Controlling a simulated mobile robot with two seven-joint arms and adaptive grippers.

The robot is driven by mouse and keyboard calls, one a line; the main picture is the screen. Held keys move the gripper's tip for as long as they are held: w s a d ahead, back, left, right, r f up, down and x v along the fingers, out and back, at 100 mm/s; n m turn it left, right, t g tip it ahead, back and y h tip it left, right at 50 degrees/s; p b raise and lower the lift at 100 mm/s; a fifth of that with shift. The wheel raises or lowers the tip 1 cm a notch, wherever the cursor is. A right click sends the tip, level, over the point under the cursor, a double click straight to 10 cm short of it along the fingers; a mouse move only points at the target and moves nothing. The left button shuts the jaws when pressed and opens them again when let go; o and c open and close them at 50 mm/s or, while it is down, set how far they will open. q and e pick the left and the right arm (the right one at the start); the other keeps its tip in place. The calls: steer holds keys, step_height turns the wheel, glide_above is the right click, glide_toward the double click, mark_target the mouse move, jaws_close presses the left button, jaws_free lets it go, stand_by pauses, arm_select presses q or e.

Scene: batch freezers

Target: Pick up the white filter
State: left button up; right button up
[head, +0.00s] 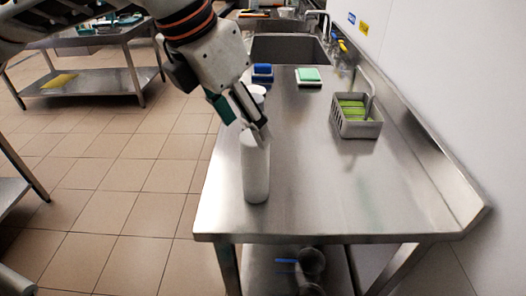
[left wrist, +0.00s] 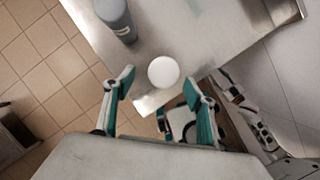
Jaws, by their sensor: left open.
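The white filter (head: 256,172), a plain white cylinder, stands upright near the left front edge of the steel counter. In the left wrist view its round top (left wrist: 163,72) shows between the two fingers. My left gripper (head: 244,118) is open and points down just above and behind the filter's top in the head view. In the left wrist view its green-backed fingers (left wrist: 158,78) are spread on either side of the filter, with no contact visible. The gripper partly covers the filter's upper end in the head view.
The steel counter (head: 310,205) has free room right of the filter. A grey bottle (left wrist: 117,18) stands near it, mostly hidden in the head view. A grey basket with green items (head: 357,128), sponges (head: 308,75) and a sink (head: 290,48) lie farther back. A wall borders the right.

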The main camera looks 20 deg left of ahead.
mark_target(255, 153)
arm_select(q)
steer(key=shift+w+f, duration=0.2)
steer(key=shift+f, duration=0.2)
steer(key=shift+d+f, duration=0.3)
steer(key=shift+f, duration=0.65)
steer(key=x, duration=0.2)
steer(key=b+x, duration=0.1)
steer(key=x, duration=0.1)
steer(key=shift+s+f, duration=0.25)
steer(key=shift+s, duration=0.1)
steer(key=shift+w+d+f, duration=0.1)
steer(key=shift+w+f, duration=0.1)
steer(key=shift+f, duration=0.1)
steer(key=c, duration=1.4)
arm_select(e)
steer(key=shift+s+f, duration=0.5)
steer(key=shift+f, duration=0.2)
